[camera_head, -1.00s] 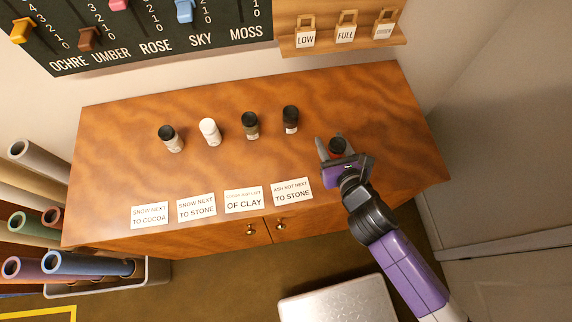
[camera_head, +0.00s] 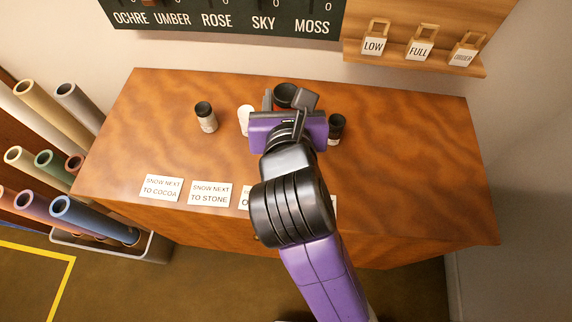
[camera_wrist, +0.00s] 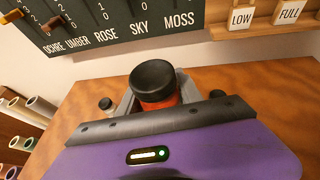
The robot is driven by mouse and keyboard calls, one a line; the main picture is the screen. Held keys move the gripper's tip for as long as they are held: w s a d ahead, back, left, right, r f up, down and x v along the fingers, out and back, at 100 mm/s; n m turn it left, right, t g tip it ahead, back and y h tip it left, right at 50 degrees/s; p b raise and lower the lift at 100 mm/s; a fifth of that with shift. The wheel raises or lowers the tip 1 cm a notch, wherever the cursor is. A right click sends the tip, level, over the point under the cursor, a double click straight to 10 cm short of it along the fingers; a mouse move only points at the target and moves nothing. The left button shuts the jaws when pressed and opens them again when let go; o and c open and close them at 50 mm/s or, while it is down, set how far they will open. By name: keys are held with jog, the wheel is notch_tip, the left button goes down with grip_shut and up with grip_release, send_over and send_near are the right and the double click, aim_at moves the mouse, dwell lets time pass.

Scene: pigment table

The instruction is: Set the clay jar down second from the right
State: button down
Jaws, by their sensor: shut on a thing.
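The clay jar, red-orange with a black lid (camera_head: 286,94), is held between the fingers of my gripper (camera_head: 287,103). It also shows in the wrist view, upright with its red-orange body (camera_wrist: 160,102) between the fingers. It appears raised over the row, between the white jar (camera_head: 245,119) and the dark jar (camera_head: 336,128). A grey jar with a black lid (camera_head: 206,116) stands at the left end. The dark jar is the rightmost one standing. The green-grey jar seen earlier in the row is hidden behind my gripper.
Cards lie along the table's front, including "snow next to cocoa" (camera_head: 162,188) and "snow next to stone" (camera_head: 210,194); my arm covers others. The wooden table (camera_head: 420,165) is clear at the right. A board and a tag shelf (camera_head: 415,58) are behind.

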notch_tip(320, 180, down, 20)
jog(key=shift+r+b, duration=0.25)
jog(key=shift+b, duration=0.9)
jog(key=shift+f, duration=0.1)
jog(key=c, duration=0.8)
grip_release()
jog(key=shift+s, duration=0.25)
jog(key=v, duration=1.1)
jog(key=shift+s+r, duration=0.25)
jog(key=shift+r, duration=0.05)
